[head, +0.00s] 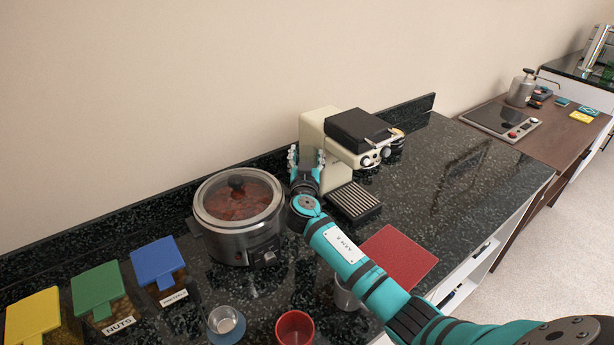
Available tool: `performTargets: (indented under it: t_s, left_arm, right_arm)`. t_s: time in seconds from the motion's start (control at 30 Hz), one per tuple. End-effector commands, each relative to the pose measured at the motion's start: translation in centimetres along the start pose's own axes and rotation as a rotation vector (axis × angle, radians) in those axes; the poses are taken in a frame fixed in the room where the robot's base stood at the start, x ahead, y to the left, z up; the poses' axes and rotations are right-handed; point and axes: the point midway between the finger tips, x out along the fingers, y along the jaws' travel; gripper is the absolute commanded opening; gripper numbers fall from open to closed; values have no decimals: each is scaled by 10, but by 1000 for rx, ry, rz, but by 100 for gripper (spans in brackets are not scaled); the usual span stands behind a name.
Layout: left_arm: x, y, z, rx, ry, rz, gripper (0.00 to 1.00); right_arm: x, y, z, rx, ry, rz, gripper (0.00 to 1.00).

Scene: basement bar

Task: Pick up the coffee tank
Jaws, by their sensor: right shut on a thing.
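A cream coffee machine (340,172) with a black top stands at the back of the dark counter. Its cream block at the rear left (317,124) seems to be the coffee tank; I cannot tell clearly where tank and machine body part. My right gripper (306,157) is at the left side of the machine, fingers pointing up and away. My own wrist hides some of the contact. My left gripper is not in view.
A slow cooker (238,222) stands close left of my right wrist. A drip tray (354,203) and a red mat (397,258) lie to the right. A red cup (294,328) and lidded boxes (97,292) are in front and left. The right counter is mostly clear.

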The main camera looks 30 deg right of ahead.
Motion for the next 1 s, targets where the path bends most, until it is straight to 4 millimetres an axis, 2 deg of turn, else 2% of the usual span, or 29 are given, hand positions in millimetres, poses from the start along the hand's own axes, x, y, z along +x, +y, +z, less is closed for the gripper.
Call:
performTargets:
  t_s: [0.03, 0.17, 0.2, 0.57, 0.77, 1.0]
  left_arm:
    - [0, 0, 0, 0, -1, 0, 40]
    - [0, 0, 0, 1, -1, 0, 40]
    - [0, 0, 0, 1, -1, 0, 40]
    - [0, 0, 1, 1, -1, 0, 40]
    - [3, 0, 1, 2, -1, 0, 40]
    - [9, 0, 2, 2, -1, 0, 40]
  right_arm:
    - [0, 0, 1, -1, -1, 0, 18]
    - [0, 0, 1, -1, -1, 0, 1]
    - [0, 0, 1, -1, -1, 0, 0]
    - [0, 0, -6, 2, 2, 1, 0]
    - [0, 0, -29, 4, 4, 0, 0]
    - [0, 0, -77, 6, 6, 0, 0]
